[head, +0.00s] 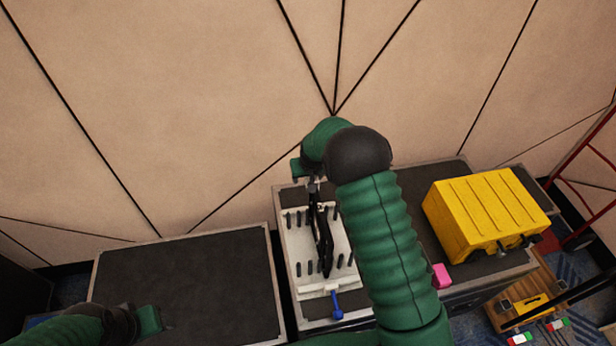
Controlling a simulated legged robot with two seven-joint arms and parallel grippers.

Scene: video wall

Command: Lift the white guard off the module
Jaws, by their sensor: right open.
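The white guard (303,240), a pale slotted plate with rows of dark slots, lies on the dark-topped case in the middle of the head view. The module cannot be told apart beneath it. My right gripper (325,262) reaches over the guard from its far end, its black fingers pointing down across the guard's middle. It is open, with nothing seen held; whether it touches the guard is unclear. My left gripper (148,320) is low at the left over another dark top, away from the guard; its jaws are too unclear to judge.
A blue-handled item (336,305) lies at the guard's near edge. A pink block (441,276) and a yellow case (485,212) sit to the right. The left dark-topped case (190,282) is mostly clear. A panelled wall (240,110) stands close behind. A red frame is at far right.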

